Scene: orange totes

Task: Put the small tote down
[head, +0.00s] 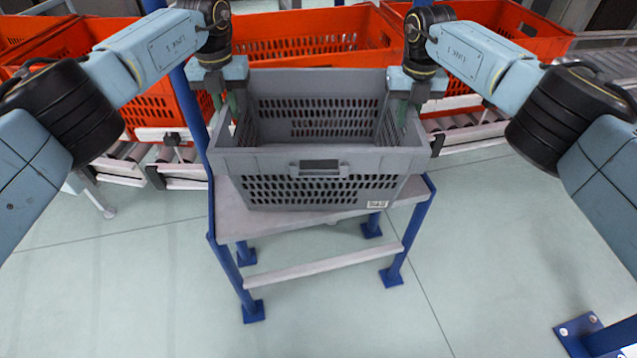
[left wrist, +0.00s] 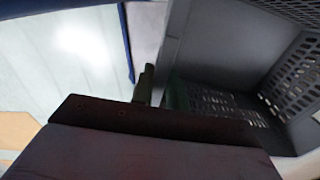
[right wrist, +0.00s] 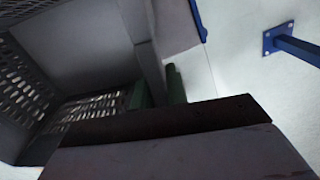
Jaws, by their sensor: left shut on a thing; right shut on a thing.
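The small tote (head: 318,160) is a grey, empty crate with slotted walls. In the head view it is upright over a small blue-legged table (head: 232,222); I cannot tell whether its bottom touches the top. My left gripper (head: 229,98) is shut on the tote's left side wall, which also shows in the left wrist view (left wrist: 178,40). My right gripper (head: 408,98) is shut on the right side wall, seen also in the right wrist view (right wrist: 143,40). In each wrist view one finger is inside the tote and one outside.
Several orange totes (head: 300,35) stand behind on a roller conveyor (head: 470,132). The table has a lower crossbar (head: 320,265). A blue post with a foot plate (head: 590,335) stands at the lower right. The floor in front of the table is clear.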

